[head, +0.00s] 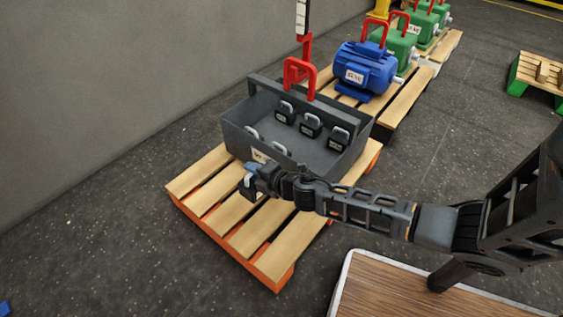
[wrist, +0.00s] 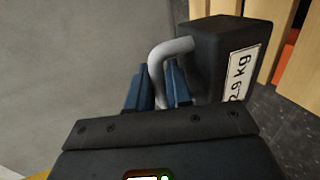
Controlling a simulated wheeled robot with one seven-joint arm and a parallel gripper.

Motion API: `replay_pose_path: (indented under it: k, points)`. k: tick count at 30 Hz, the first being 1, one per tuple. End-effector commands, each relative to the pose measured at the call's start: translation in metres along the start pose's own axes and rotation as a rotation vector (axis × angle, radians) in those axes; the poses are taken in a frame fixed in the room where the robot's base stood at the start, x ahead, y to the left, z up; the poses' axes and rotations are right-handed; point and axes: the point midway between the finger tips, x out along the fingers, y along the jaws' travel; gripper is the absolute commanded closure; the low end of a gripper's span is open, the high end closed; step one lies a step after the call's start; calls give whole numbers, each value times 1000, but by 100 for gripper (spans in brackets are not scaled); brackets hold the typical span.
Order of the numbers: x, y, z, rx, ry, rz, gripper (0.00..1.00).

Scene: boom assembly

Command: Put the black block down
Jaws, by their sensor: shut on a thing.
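The black block (wrist: 208,55) has a white label reading "2.9 kg" and a bent grey handle on one side. In the wrist view my gripper's blue fingers (wrist: 160,88) are closed around the grey handle, with the block beside them. In the head view my gripper (head: 252,170) is at the front of the dark grey bin (head: 333,163), outside it and over the slatted pallet (head: 226,216). The block (head: 249,189) shows there as a small dark shape at the gripper. I cannot tell whether it touches the pallet.
Several similar handled blocks (head: 311,124) sit inside the bin. A red hook (head: 299,75) is at the bin's top bar. The pallet's front slats look bare. Behind stand a blue motor (head: 364,70) and green motors on pallets. A wood-topped surface (head: 400,290) is at the lower right.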

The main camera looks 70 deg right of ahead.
Motion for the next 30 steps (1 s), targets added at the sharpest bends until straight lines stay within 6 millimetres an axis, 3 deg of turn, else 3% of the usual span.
replay_pose_path:
  k: [6, 30]
  points:
    - [-5, -8, 18, 8, -15, 8, 100]
    - [-12, -34, 41, 3, -16, 12, 100]
